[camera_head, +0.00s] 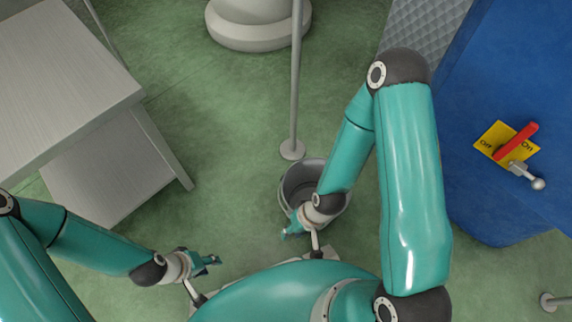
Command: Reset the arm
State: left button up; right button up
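My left gripper (211,261) is low in the picture, left of centre, above the green floor and apart from the bucket. It looks empty, but its fingers are small and I cannot tell whether they are open or shut. My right arm bends up at the right and folds back down, so its gripper (289,233) hangs in front of the grey bucket (292,172). The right gripper's fingers are partly hidden by its wrist, and their opening cannot be made out.
A metal table (75,75) with a lower shelf stands at the left. A thin post (296,80) rises behind the bucket. A blue machine (500,75) at the right carries a red switch handle (516,142) on a yellow plate. Green floor is free between table and post.

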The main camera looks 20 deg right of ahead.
notch_tip(320, 180, up, 32)
jog(key=p, duration=3.1)
jog(key=shift+p, duration=0.4)
